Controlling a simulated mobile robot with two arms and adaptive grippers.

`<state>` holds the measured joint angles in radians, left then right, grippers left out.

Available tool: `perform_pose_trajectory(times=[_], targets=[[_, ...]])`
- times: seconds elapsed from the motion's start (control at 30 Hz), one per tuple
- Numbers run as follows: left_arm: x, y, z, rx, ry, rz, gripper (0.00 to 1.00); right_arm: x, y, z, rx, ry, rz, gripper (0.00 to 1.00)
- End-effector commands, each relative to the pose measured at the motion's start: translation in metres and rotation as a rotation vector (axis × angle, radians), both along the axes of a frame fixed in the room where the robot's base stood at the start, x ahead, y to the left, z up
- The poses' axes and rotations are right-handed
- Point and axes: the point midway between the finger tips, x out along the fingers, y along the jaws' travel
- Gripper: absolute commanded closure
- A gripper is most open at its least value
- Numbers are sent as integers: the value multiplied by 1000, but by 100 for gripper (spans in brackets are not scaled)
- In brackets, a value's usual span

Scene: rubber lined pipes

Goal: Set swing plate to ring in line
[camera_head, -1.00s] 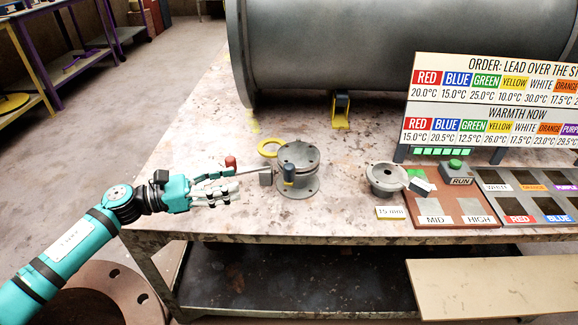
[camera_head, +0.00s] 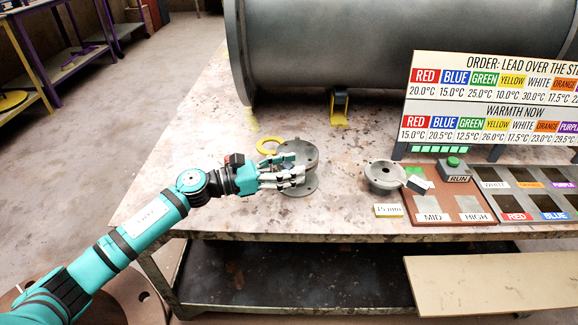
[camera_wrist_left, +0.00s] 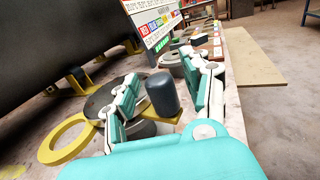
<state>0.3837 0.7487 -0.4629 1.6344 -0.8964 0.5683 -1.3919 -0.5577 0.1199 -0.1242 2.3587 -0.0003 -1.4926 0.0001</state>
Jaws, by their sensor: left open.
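The flanged pipe joint (camera_head: 306,153) stands on the table, partly hidden behind my left gripper (camera_head: 300,177). A yellow ring (camera_head: 268,146) sticks out at the joint's back left side, and it also shows in the left wrist view (camera_wrist_left: 50,152). A dark upright knob (camera_wrist_left: 163,95) stands on a yellow tab (camera_wrist_left: 176,120) at the joint's edge. In the left wrist view my left gripper is open, with its fingers to either side of the knob; contact cannot be told. The fingers hide the knob in the head view. My right gripper is not in view.
A large grey drum (camera_head: 400,45) lies across the table's back. A second, smaller flange (camera_head: 384,176) stands to the right, by a 15 mm label (camera_head: 388,210). Further right are a RUN button (camera_head: 453,163), MID and HIGH pads and temperature boards (camera_head: 490,75).

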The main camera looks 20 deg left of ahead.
Motion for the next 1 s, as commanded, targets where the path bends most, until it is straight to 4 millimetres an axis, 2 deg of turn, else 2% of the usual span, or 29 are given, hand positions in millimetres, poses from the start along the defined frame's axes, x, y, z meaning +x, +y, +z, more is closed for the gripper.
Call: perform_pose_trajectory(times=[0.13, 0.5, 1.0], targets=[[0, 0, 0, 0, 0, 0, 53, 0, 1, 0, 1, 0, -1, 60], [0, 0, 0, -1, 1, 0, 100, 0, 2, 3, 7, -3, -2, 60], [-1, 1, -1, 2, 3, 0, 100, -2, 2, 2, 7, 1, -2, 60]])
